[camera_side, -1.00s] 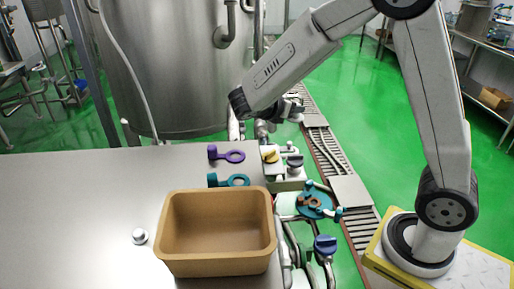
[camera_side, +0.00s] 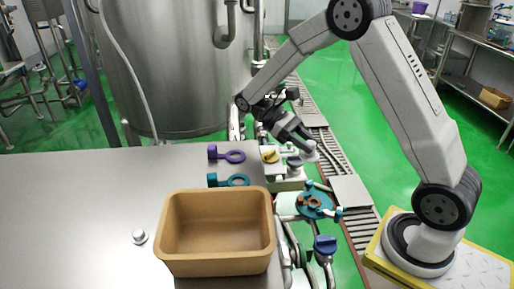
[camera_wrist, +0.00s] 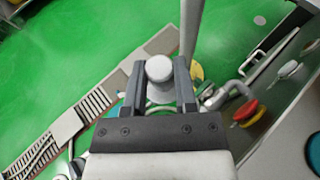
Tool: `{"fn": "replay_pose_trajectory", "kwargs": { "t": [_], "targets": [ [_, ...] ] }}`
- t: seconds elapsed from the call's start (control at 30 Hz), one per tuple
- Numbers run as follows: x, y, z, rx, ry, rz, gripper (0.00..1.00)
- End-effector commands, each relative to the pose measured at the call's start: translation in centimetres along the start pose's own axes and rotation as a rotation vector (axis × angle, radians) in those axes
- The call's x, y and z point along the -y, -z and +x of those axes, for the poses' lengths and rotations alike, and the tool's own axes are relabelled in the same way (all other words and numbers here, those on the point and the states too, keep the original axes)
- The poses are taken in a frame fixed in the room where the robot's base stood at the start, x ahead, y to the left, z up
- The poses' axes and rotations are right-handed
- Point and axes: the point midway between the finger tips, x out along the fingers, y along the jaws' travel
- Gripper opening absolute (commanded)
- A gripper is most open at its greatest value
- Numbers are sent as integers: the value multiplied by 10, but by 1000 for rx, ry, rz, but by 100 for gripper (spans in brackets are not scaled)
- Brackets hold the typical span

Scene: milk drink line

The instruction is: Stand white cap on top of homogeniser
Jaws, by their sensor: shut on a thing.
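My gripper (camera_side: 306,149) is shut on the white cap (camera_wrist: 159,69), which shows as a round pale top between the two fingers in the wrist view. In the side view the cap (camera_side: 311,155) is small and partly hidden by the fingers. It is held above or behind a light-coloured machine block (camera_side: 287,184) with a yellow knob and a grey knob; this may be the homogeniser, but I cannot tell for certain. I cannot tell whether the cap touches the block.
A tan bin (camera_side: 215,265) stands on the steel table (camera_side: 75,200). A teal-topped unit (camera_side: 315,205) and a conveyor (camera_side: 335,165) lie right of the table.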

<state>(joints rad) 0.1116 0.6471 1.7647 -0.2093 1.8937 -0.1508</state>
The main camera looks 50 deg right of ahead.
Motion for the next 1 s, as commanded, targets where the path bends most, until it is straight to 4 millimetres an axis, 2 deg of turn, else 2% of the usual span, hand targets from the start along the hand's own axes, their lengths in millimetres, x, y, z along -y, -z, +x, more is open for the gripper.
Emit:
{"fn": "replay_pose_trajectory", "kwargs": {
  "t": [0.2,0.5,0.77,1.0],
  "targets": [
    [23,2,5,1,236,96,0],
    [59,1,2,-1,543,224,0],
    [91,-2,-9,-1,784,324,0],
    [120,-8,-26,-4,992,410,0]
  ]
}}
